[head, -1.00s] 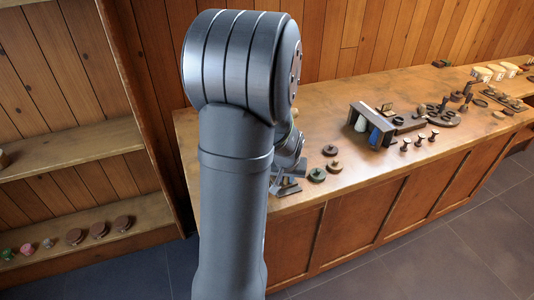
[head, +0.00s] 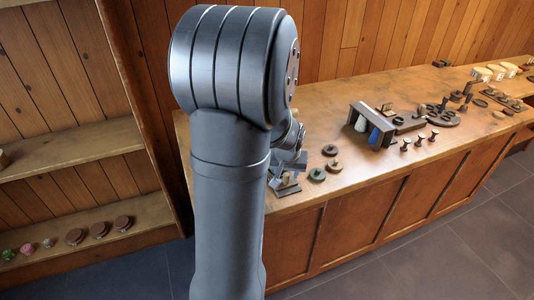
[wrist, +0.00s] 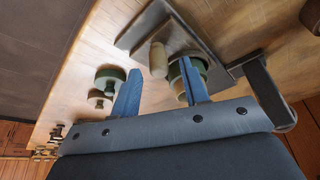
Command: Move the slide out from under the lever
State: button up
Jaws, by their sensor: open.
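In the wrist view a flat grey plate (wrist: 139,36), perhaps the slide, lies on the bench with a pale upright peg (wrist: 158,62) on it. A green and tan round piece (wrist: 176,78) stands beside the peg, partly hidden by a finger. A dark angled bar (wrist: 262,88), perhaps the lever, reaches to the plate's right edge; whether it lies over it I cannot tell. My gripper (wrist: 161,90) is open, its blue fingers apart. The peg shows between them, beyond the tips, and the right fingertip overlaps the round piece in the picture. Contact is unclear.
Green (head: 317,174) and brown (head: 334,166) spools sit near the bench's front edge, right of my gripper. A dark open box (head: 359,108) holds pale and blue cylinders. Several turned parts lie farther right. My arm hides the bench's left part.

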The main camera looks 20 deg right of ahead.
jog(key=shift+r, duration=2.35)
grip_shut()
jog(key=shift+r, duration=2)
